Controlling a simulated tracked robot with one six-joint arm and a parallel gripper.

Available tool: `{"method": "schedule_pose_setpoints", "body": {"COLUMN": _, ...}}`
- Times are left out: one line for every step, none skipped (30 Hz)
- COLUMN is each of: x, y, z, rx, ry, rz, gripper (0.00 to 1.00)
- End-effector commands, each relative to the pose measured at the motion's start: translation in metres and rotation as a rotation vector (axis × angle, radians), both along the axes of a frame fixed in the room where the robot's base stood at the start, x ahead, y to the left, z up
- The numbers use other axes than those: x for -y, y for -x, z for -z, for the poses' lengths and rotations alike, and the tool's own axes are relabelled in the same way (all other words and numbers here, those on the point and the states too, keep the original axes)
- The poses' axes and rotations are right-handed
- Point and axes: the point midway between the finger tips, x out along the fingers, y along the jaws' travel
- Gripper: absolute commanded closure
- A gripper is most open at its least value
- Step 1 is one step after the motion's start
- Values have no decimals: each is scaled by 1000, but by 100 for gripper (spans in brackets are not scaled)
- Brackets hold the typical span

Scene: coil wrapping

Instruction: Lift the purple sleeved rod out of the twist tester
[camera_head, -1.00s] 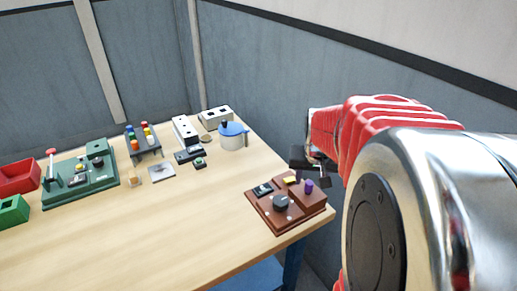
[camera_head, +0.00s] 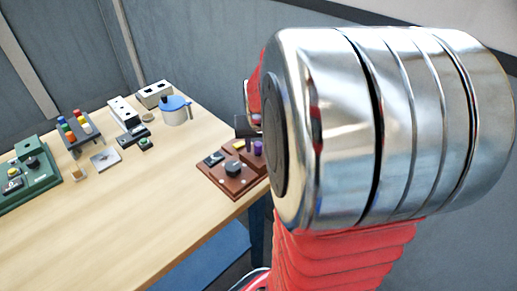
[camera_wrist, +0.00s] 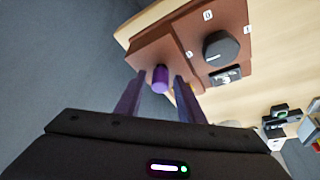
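The brown twist tester (camera_head: 222,181) stands near the table's right edge, with a black knob and a small display on top. It also shows in the wrist view (camera_wrist: 180,42). The purple sleeved rod (camera_wrist: 160,79) stands up from the tester's block; in the head view the rod (camera_head: 258,147) is small and partly hidden by my arm. My gripper (camera_wrist: 158,92) is open, its two fingers on either side of the rod with a gap to each. Whether the fingertips reach down beside the sleeve is hard to tell.
A blue-lidded pot (camera_head: 174,112), a grey rack with coloured pegs (camera_head: 82,132) and a green device (camera_head: 28,178) stand farther along the table. Sockets and small dark boxes are at the back. The front table surface is clear. My arm covers the right side.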

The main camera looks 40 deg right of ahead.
Motion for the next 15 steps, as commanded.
{"method": "schedule_pose_setpoints", "body": {"x": 0, "y": 0, "z": 0, "rx": 0, "ry": 0, "rz": 0, "gripper": 69}}
{"method": "schedule_pose_setpoints", "body": {"x": 0, "y": 0, "z": 0, "rx": 0, "ry": 0, "rz": 0, "gripper": 71}}
{"method": "schedule_pose_setpoints", "body": {"x": 0, "y": 0, "z": 0, "rx": 0, "ry": 0, "rz": 0, "gripper": 74}}
{"method": "schedule_pose_setpoints", "body": {"x": 0, "y": 0, "z": 0, "rx": 0, "ry": 0, "rz": 0, "gripper": 76}}
{"method": "schedule_pose_setpoints", "body": {"x": 0, "y": 0, "z": 0, "rx": 0, "ry": 0, "rz": 0, "gripper": 78}}
{"method": "schedule_pose_setpoints", "body": {"x": 0, "y": 0, "z": 0, "rx": 0, "ry": 0, "rz": 0, "gripper": 81}}
{"method": "schedule_pose_setpoints", "body": {"x": 0, "y": 0, "z": 0, "rx": 0, "ry": 0, "rz": 0, "gripper": 83}}
{"method": "schedule_pose_setpoints", "body": {"x": 0, "y": 0, "z": 0, "rx": 0, "ry": 0, "rz": 0, "gripper": 85}}
{"method": "schedule_pose_setpoints", "body": {"x": 0, "y": 0, "z": 0, "rx": 0, "ry": 0, "rz": 0, "gripper": 88}}
{"method": "schedule_pose_setpoints", "body": {"x": 0, "y": 0, "z": 0, "rx": 0, "ry": 0, "rz": 0, "gripper": 90}}
{"method": "schedule_pose_setpoints", "body": {"x": 0, "y": 0, "z": 0, "rx": 0, "ry": 0, "rz": 0, "gripper": 92}}
{"method": "schedule_pose_setpoints", "body": {"x": 0, "y": 0, "z": 0, "rx": 0, "ry": 0, "rz": 0, "gripper": 95}}
{"method": "schedule_pose_setpoints", "body": {"x": 0, "y": 0, "z": 0, "rx": 0, "ry": 0, "rz": 0, "gripper": 97}}
{"method": "schedule_pose_setpoints", "body": {"x": 0, "y": 0, "z": 0, "rx": 0, "ry": 0, "rz": 0, "gripper": 99}}
{"method": "schedule_pose_setpoints", "body": {"x": 0, "y": 0, "z": 0, "rx": 0, "ry": 0, "rz": 0, "gripper": 100}}
